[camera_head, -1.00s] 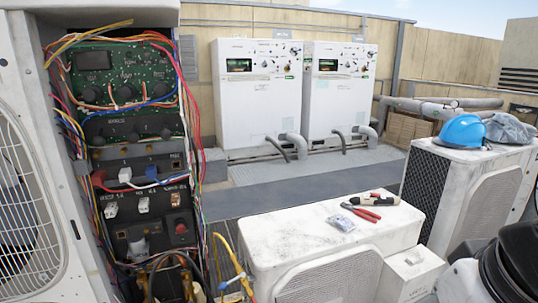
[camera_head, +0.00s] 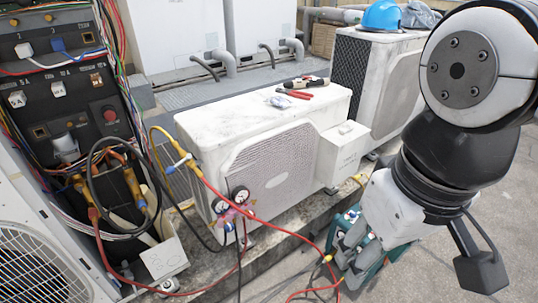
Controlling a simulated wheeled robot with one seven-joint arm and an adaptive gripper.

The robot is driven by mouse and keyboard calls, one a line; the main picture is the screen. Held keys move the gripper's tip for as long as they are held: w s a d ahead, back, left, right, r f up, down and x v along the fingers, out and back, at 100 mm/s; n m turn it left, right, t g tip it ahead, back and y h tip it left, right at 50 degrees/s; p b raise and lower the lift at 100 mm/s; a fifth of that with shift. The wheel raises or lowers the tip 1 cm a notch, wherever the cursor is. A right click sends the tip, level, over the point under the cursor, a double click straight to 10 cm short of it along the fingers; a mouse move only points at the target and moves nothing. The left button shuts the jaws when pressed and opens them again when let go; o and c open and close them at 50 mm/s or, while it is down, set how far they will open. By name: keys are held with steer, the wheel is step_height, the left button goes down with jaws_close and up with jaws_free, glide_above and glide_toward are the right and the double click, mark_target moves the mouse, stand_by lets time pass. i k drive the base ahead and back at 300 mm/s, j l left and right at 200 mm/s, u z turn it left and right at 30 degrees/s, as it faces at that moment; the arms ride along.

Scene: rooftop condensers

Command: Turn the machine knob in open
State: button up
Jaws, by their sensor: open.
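The open control cabinet (camera_head: 85,150) is at the left of the head view. Two small yellowish knobs (camera_head: 48,18) show at its cut-off top edge. Below them are white switches and a red round knob or button (camera_head: 109,115). Which knob the task means, and its setting, I cannot tell. My gripper (camera_head: 352,250) is low at the right, pointing down, with its grey fingers apart. It is in front of a teal case and well away from the cabinet. I see nothing held between its fingers.
A white condenser (camera_head: 275,115) stands between the cabinet and my arm, with red pliers (camera_head: 296,94) on top. Pressure gauges (camera_head: 233,203) with red, yellow and black hoses hang before it. A teal case (camera_head: 388,258) lies on the ground. Floor at the right is clear.

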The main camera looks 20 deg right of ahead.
mark_target(352, 214)
steer(key=z, duration=0.85)
steer(key=i, duration=0.15)
steer(key=k, duration=0.95)
steer(key=i+j+z, duration=0.4)
steer(key=i+j, duration=0.15)
steer(key=i, duration=0.25)
steer(key=i+j+z, duration=0.4)
steer(key=i+j, duration=0.35)
